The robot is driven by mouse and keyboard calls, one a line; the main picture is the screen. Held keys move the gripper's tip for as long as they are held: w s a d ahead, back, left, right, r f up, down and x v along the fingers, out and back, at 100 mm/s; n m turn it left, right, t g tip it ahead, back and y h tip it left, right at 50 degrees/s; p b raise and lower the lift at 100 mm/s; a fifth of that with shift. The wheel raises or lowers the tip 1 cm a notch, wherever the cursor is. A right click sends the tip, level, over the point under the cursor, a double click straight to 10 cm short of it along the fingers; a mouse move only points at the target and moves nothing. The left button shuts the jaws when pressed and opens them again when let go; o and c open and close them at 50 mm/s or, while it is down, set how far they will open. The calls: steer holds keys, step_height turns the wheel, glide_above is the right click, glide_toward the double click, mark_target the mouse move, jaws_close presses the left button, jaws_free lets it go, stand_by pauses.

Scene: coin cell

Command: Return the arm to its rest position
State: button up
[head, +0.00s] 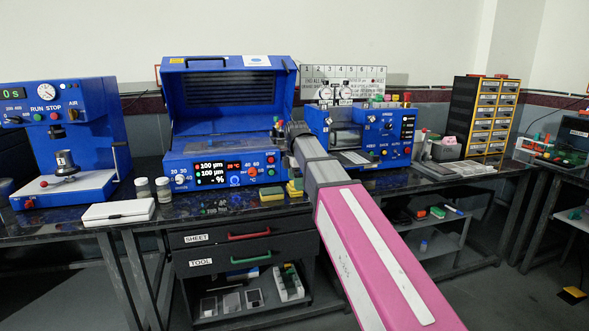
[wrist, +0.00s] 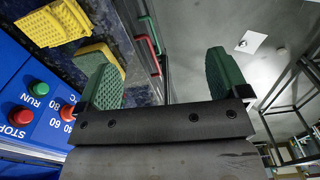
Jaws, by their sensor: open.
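My arm reaches out across the front of the bench in the head view, its pink link nearest the camera. Its far end, with my gripper (head: 284,134), is in front of the blue coating machine (head: 222,128), near its right side. In the wrist view my gripper (wrist: 163,80) has its two green ribbed fingers wide apart, with nothing between them. The machine's RUN and STOP buttons (wrist: 40,89) show at the left edge.
A blue press (head: 63,135) stands on the left and another blue machine (head: 362,135) to the right. Two jars (head: 163,189) and a white case (head: 118,212) sit on the bench. Drawers with red and green handles (head: 249,235) are below. Open floor shows at right.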

steer(key=s+d+f+m, duration=0.6)
steer(key=f+m, duration=0.1)
steer(key=f, duration=0.4)
steer(key=s+d+f+m, duration=0.6)
steer(key=f, duration=0.5)
steer(key=s+d+f+m, duration=0.6)
steer(key=f+m, duration=0.1)
steer(key=f, duration=0.5)
steer(key=shift+s+d+m, duration=0.2)
steer(key=shift+s+m, duration=0.05)
steer(key=shift+m, duration=0.05)
